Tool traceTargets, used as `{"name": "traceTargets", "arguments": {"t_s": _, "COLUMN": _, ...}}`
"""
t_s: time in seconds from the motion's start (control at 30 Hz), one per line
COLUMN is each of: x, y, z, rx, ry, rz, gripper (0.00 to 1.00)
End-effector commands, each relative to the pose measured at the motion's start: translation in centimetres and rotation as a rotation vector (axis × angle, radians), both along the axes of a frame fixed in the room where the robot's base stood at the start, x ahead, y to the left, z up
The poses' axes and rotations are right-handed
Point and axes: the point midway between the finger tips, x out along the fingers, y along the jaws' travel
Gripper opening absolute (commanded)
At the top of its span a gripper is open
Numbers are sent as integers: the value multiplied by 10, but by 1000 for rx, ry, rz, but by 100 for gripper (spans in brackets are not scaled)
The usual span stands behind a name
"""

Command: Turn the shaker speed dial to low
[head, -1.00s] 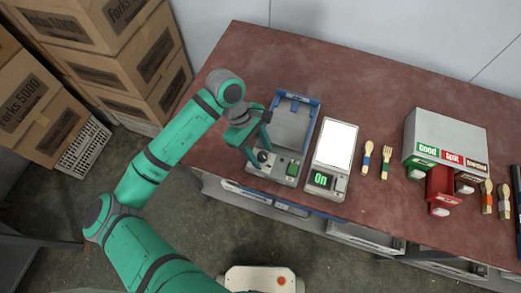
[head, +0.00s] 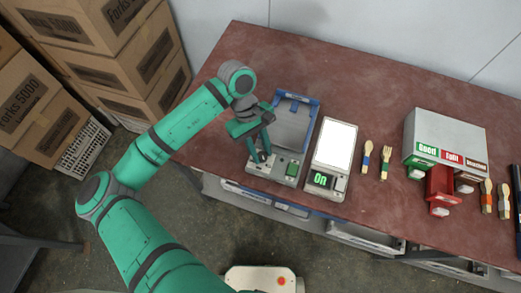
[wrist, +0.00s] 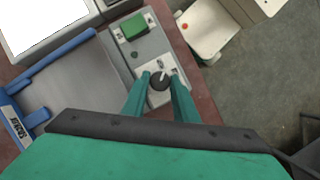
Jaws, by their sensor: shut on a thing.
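The shaker has a grey body, with a blue-edged tray (head: 296,118) at the back and a control panel at the front. Its black round speed dial (wrist: 160,83) shows in the wrist view, with a small light pointer toward the upper part. My gripper (wrist: 159,77) points down at the panel, with one finger on each side of the dial, shut on it. In the head view my gripper (head: 259,158) covers most of the dial. Small marks lie around the dial, too small to read.
A green button (wrist: 133,27) is beside the dial on the panel. A spoon (head: 366,159), a fork (head: 385,162) and a labelled grey dispenser (head: 445,135) are farther right. Stacked boxes (head: 100,60) stand left.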

Motion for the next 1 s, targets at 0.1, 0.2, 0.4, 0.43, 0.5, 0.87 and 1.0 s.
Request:
{"name": "traceTargets", "arguments": {"t_s": 0.1, "x": 1, "y": -1, "z": 1, "rx": 3, "ry": 0, "rz": -114, "gripper": 4}}
{"name": "traceTargets", "arguments": {"t_s": 0.2, "x": 2, "y": -1, "z": 1, "rx": 2, "ry": -1, "rz": -208, "gripper": 4}}
{"name": "traceTargets", "arguments": {"t_s": 0.4, "x": 2, "y": -3, "z": 1, "rx": 3, "ry": -1, "rz": -399, "gripper": 4}}
{"name": "traceTargets", "arguments": {"t_s": 0.43, "x": 2, "y": -3, "z": 1, "rx": 3, "ry": -1, "rz": -427, "gripper": 4}}
{"name": "traceTargets", "arguments": {"t_s": 0.5, "x": 2, "y": -4, "z": 1, "rx": 1, "ry": -1, "rz": -495, "gripper": 4}}
{"name": "traceTargets", "arguments": {"t_s": 0.87, "x": 2, "y": -7, "z": 1, "rx": 1, "ry": -2, "rz": -836, "gripper": 4}}
{"name": "traceTargets", "arguments": {"t_s": 1.0, "x": 2, "y": -8, "z": 1, "rx": 1, "ry": -1, "rz": -970, "gripper": 4}}
